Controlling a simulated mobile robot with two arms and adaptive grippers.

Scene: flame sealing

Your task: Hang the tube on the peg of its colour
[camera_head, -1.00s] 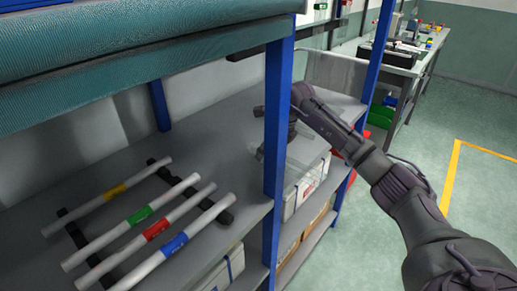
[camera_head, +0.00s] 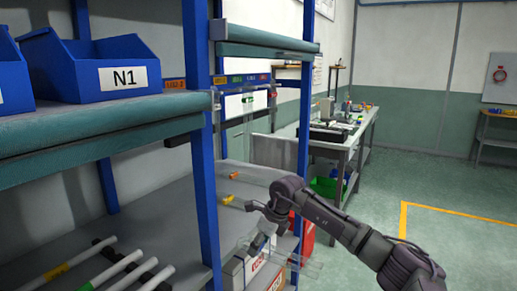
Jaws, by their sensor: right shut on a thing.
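My right gripper (camera_head: 262,211) reaches in from the right, in front of the lower shelf's right end. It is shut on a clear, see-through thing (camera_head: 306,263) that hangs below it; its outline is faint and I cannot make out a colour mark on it. Several white tubes (camera_head: 118,271) lie side by side on the lower shelf at the bottom left; a yellow band and a green band show, and the frame edge cuts the tubes off. A row of coloured labels (camera_head: 251,77) runs along the back rack; pegs there are too small to make out. My left gripper is not in view.
A blue shelf post (camera_head: 204,190) stands between the tubes and my right gripper. Small orange (camera_head: 234,175) and yellow (camera_head: 228,199) pieces lie on the shelf near the gripper. A blue bin marked N1 (camera_head: 85,77) sits on the upper shelf. Open floor (camera_head: 450,235) lies to the right.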

